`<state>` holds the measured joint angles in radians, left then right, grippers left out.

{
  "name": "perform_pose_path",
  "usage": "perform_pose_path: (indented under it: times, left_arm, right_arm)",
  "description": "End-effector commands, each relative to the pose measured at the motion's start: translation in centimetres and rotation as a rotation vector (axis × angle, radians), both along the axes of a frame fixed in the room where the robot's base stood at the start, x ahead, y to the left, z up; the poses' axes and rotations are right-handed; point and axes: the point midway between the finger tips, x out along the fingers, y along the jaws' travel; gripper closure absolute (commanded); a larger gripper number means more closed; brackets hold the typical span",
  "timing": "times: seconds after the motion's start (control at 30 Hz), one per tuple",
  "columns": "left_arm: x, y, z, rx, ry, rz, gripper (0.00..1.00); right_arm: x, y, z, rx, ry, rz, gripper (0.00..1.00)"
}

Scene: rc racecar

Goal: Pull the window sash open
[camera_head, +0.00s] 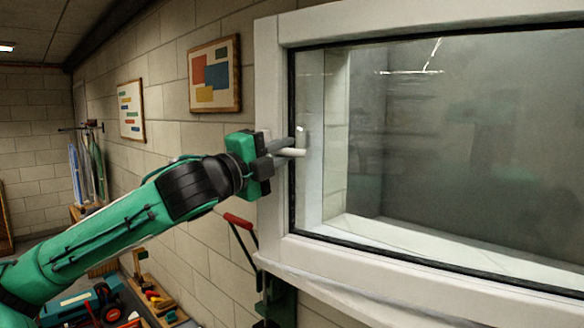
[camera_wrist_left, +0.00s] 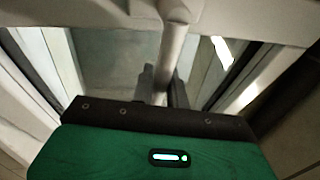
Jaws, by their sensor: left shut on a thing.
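The window sash (camera_head: 268,120) has a white frame around a large dark glass pane (camera_head: 450,150) and fills the right of the head view. A light window handle (camera_head: 300,136) sits at its left side, and the handle also shows in the left wrist view (camera_wrist_left: 175,38). My left gripper (camera_head: 290,148) is shut on the handle, reaching in from the left. In the left wrist view its dark fingers (camera_wrist_left: 163,90) stand on either side of the handle. The fingertips are partly hidden by the handle. My right gripper is not in view.
A white sill (camera_head: 350,290) runs below the window. Framed pictures (camera_head: 214,74) hang on the block wall at left. A red-handled tool (camera_head: 238,220) stands below the left arm.

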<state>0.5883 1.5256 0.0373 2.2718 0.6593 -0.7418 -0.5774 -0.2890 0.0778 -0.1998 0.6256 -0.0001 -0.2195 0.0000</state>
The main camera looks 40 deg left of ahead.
Motion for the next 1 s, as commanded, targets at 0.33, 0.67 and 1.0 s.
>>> perform_pose_path:
  times: [0.33, 0.67, 1.0]
  left_arm:
    - [-4.4, -1.4, -0.6, 0.004, -0.002, -0.003, 1.0]
    - [-10.1, -3.5, -0.6, 0.005, -0.003, -0.006, 1.0]
    - [-14.0, -5.1, -0.6, 0.001, 0.007, -0.008, 1.0]
  right_arm:
    - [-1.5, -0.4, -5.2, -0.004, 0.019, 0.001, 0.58]
    - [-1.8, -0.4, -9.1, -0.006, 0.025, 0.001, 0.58]
    - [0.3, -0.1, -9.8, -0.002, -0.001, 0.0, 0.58]
